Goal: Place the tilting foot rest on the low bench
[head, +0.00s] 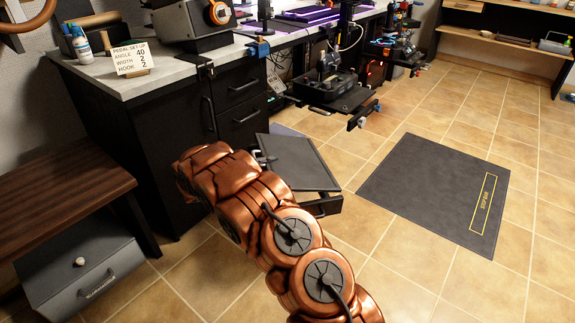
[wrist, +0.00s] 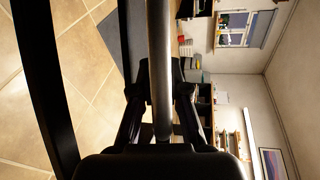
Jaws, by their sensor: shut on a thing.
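The tilting foot rest (head: 302,163), a dark flat plate with a black frame, is held off to the right of my copper arm in the head view. My gripper (head: 263,158) is at its left edge, partly hidden by the arm. In the wrist view my gripper (wrist: 160,112) is shut on a grey bar of the foot rest (wrist: 160,60), and a black frame piece runs down the left side. The low bench (head: 62,205), with a dark brown wooden top, stands at the left in the head view, apart from the foot rest. Its visible top is bare.
A grey drawer box (head: 80,270) sits under the bench. A black cabinet with a light worktop (head: 165,72) stands behind, carrying a pedal set-up card (head: 133,58). A pedal rig (head: 335,85) juts out at the back. A dark floor mat (head: 430,190) lies right on open tiles.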

